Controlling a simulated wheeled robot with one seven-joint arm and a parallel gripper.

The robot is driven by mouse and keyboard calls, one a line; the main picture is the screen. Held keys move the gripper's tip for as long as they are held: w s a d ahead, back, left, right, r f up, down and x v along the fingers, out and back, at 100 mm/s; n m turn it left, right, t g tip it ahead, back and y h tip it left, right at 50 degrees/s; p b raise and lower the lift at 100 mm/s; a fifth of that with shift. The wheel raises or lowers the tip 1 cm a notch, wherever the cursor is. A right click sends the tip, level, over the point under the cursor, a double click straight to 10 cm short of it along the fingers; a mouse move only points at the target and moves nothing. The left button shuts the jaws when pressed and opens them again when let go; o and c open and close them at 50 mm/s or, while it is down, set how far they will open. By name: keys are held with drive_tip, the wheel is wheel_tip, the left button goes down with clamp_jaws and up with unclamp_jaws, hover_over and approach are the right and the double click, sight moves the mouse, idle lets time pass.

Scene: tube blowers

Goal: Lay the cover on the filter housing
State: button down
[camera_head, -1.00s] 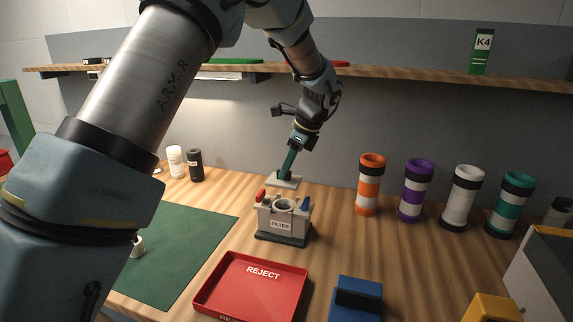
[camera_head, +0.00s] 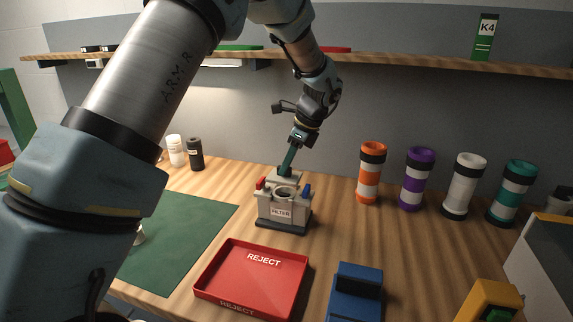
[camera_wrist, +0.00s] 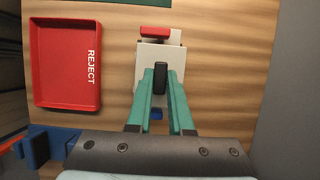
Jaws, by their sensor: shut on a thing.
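The filter housing (camera_head: 282,212) is a grey box with a FILTER label, a dark base and a round opening in its top. A red latch (camera_head: 260,184) is on its left and a blue latch (camera_head: 307,191) on its right. My gripper (camera_wrist: 160,78) is shut on the dark knob of the pale cover (camera_wrist: 149,53). In the head view the cover (camera_head: 272,178) shows just behind and above the opening, which is still visible. In the wrist view the cover hides most of the housing, with the red latch (camera_wrist: 155,30) and blue latch (camera_wrist: 155,114) at either end.
A red REJECT tray (camera_head: 252,280) and a blue block (camera_head: 356,294) stand in front of the housing. A green mat (camera_head: 180,245) lies to the left. Several banded tubes, such as the orange one (camera_head: 370,173), stand to the right. A shelf runs above.

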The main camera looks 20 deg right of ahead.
sight(288, 176)
drive_tip(key=shift+f+b, duration=0.75)
drive_tip(key=shift+f, duration=1.45)
idle(0.5)
drive_tip(key=c, duration=0.7)
unclamp_jaws()
drive_tip(key=shift+c, duration=0.2)
drive_tip(key=b+v, duration=0.3)
drive_tip(key=v, duration=0.8)
drive_tip(key=shift+w+a, duration=0.1)
